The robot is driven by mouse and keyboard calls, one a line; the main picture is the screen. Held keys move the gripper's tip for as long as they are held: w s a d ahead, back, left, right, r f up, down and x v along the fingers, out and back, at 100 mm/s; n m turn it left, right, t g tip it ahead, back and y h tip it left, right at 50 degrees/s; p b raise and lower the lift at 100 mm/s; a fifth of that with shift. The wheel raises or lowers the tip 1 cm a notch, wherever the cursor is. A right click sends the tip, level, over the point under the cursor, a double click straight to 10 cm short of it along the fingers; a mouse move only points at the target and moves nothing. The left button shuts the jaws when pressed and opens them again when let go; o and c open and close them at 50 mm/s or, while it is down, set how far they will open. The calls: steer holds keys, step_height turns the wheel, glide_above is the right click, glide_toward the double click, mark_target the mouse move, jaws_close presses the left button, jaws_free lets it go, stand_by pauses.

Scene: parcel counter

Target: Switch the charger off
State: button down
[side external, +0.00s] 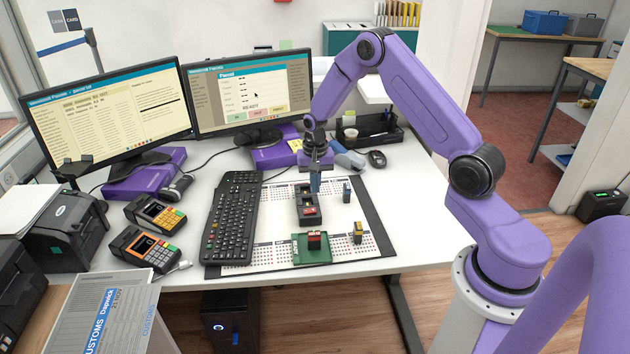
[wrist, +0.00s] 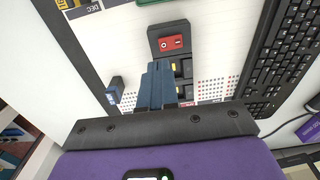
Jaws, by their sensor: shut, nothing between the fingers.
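The charger is a black block on the desk mat, and its body (side external: 303,194) shows in the side view. In the wrist view its near end (wrist: 156,33) carries a red rocker switch (wrist: 172,43) with white marks; which side is pressed is too small to tell. Bays with yellow parts lie beside the switch, partly hidden by my fingers. My gripper (side external: 315,188) is shut and empty, its blue fingers pointing down over the charger's far part. In the wrist view the fingertips (wrist: 160,68) appear close to the switch; contact cannot be told.
A green base with a red part (side external: 313,246) stands in front of the charger. A small blue block (side external: 347,192) and a yellow-black block (side external: 358,232) stand to the right. A keyboard (side external: 232,218) lies left. The mat's right side is mostly free.

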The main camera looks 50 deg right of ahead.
mark_target(315, 210)
steer(key=shift+f, duration=2.9)
steer(key=shift+f, duration=0.6)
stand_by(0.5)
steer(key=shift+r, duration=2.7)
stand_by(1.3)
